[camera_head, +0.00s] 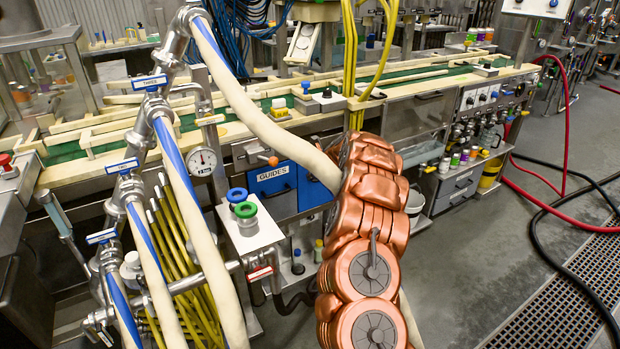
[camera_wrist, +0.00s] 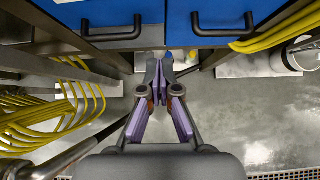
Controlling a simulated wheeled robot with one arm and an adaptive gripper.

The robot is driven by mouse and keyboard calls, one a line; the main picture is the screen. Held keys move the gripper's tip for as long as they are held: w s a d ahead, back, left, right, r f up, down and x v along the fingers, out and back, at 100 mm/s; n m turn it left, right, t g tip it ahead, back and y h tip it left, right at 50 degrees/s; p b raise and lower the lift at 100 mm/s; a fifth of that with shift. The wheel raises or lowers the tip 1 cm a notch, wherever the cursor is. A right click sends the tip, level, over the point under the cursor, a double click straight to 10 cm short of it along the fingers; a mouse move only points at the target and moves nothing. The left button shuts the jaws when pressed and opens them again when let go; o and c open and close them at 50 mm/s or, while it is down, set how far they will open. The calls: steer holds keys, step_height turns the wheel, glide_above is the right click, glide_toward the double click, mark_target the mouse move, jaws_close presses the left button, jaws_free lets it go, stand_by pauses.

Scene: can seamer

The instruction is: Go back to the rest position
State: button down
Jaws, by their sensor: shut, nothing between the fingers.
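In the head view my copper-coloured arm stands right of centre, and the gripper itself cannot be made out there.
Yellow hoses (camera_wrist: 65,108) lie left in the wrist view. In the head view, cream hoses (camera_head: 265,125) cross before the conveyor (camera_head: 100,145). A valve box (camera_head: 250,238) stands left of my arm. Red (camera_head: 567,110) and black hoses (camera_head: 560,245) lie right; grey floor (camera_head: 480,270) between is clear.

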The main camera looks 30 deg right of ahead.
steer(key=shift+s+r, duration=0.15)
steer(key=shift+s, duration=0.05)
steer(key=shift+a, duration=0.1)
steer(key=s+a+r+n+g+y+p, duration=0.1)
steer(key=s+a+r+n, duration=0.2)
steer(key=a, duration=0.5)
steer(key=s+a+r+n+g+y, duration=0.1)
steer(key=s+a+r+n+y, duration=0.1)
steer(key=a+r+n, duration=0.4)
steer(key=s+a+r+n+y+p, duration=0.1)
steer(key=s+a+r+n, duration=0.3)
steer(key=a, duration=0.7)
steer(key=shift+s+r+g+p, duration=0.25)
steer(key=shift+s+g+p, duration=0.1)
steer(key=shift+s+g, duration=0.1)
steer(key=s+a+r+n+g+p, duration=0.1)
steer(key=s+a+r+n+g, duration=0.15)
steer(key=s+a+n, duration=0.4)
steer(key=s+a+r+n+g+p, duration=0.1)
steer(key=s+a+r+n, duration=0.25)
steer(key=s, duration=0.65)
steer(key=s+d+n+g+h+p, duration=0.1)
steer(key=s+n, duration=0.5)
steer(key=s, duration=1)
steer(key=s+d+n+g+h+p, duration=0.2)
steer(key=s+n, duration=0.5)
steer(key=s, duration=0.9)
steer(key=shift+g+h, duration=0.4)
steer(key=shift+g, duration=0.3)
